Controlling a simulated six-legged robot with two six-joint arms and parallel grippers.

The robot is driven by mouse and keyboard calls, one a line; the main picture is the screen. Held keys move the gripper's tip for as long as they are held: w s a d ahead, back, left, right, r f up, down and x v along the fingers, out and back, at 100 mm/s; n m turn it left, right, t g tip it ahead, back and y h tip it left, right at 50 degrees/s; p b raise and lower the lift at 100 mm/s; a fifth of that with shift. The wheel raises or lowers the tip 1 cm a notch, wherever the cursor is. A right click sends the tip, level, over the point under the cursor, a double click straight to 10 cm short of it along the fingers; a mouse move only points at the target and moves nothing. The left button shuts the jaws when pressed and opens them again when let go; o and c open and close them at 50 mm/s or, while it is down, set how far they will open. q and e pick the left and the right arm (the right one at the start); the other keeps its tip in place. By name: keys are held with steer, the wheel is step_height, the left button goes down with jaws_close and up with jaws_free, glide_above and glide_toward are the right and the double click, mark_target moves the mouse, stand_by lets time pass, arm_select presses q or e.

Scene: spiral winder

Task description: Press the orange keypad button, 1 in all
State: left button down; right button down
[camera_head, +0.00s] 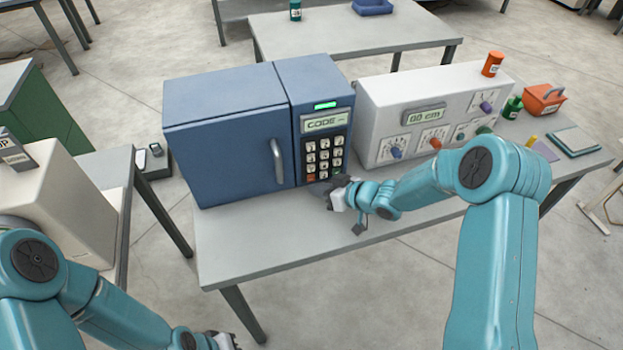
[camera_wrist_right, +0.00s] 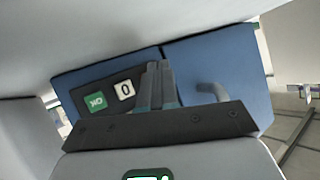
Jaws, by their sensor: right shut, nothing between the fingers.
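The blue cabinet (camera_head: 228,135) stands on the grey table with a dark keypad (camera_head: 324,156) below its lit CODE display. The orange button (camera_head: 311,178) is at the keypad's bottom left corner. My right gripper (camera_head: 330,188) is shut and empty, close in front of the keypad's lower edge. In the right wrist view the shut fingers (camera_wrist_right: 160,72) cover the place beside the 0 key (camera_wrist_right: 124,89), and the orange button is hidden there. I cannot tell whether they touch it. My left gripper (camera_head: 222,341) shows only partly at the bottom edge.
The green OK key (camera_wrist_right: 95,100) lies beside the 0 key. The cabinet's handle (camera_head: 278,160) sticks out left of the keypad. A pale console with knobs (camera_head: 430,115) stands to the right. The table's front left part (camera_head: 250,245) is clear.

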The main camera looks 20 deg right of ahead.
steer(key=shift+s+f, duration=0.1)
steer(key=shift+s, duration=0.35)
steer(key=shift+s+d+b, duration=0.1)
steer(key=shift+s+b, duration=0.65)
steer(key=shift+s, duration=1.3)
